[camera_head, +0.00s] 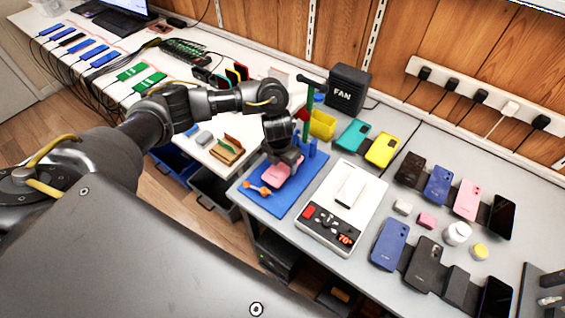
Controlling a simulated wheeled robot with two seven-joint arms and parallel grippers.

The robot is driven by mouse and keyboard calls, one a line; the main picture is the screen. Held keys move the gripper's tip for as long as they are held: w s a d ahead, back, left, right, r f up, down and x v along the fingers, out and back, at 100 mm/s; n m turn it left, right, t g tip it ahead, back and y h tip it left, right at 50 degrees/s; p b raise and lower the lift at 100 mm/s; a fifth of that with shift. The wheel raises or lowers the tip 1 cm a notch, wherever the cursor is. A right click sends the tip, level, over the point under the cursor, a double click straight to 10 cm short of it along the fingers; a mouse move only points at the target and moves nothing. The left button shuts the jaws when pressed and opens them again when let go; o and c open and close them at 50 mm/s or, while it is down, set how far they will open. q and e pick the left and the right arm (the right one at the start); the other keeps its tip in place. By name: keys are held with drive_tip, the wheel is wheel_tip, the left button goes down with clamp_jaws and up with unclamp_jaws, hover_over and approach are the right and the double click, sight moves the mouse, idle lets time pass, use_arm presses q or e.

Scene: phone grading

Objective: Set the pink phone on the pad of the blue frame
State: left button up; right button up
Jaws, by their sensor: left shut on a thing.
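The blue frame (291,204) is a flat blue base with upright blue posts at its back right, on the grey bench. My left gripper (284,163) is over it, shut on a pink phone (283,175). The gripper hides the phone's upper part. I cannot tell whether the phone touches the pad, which is mostly hidden beneath it. An orange part (260,189) shows at the frame's left, beside the phone. Another pink phone (467,199) lies farther right in a row of phones. My right gripper is not in view.
A white device (317,228) with a red display stands close right of the frame. A green post, yellow bin (322,125) and black fan box (347,88) stand behind. Several phones and small jars fill the right side. Dark bins (212,192) are below the left edge.

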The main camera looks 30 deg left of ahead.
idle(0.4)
use_arm(q)
drive_tip(key=o, duration=1.4)
drive_tip(key=shift+f, duration=0.1)
drive_tip(key=shift+r+p, duration=0.45)
drive_tip(key=shift+r, duration=0.2)
wheel_tip(320, 180, up, 7)
drive_tip(key=p, duration=0.6)
idle(0.4)
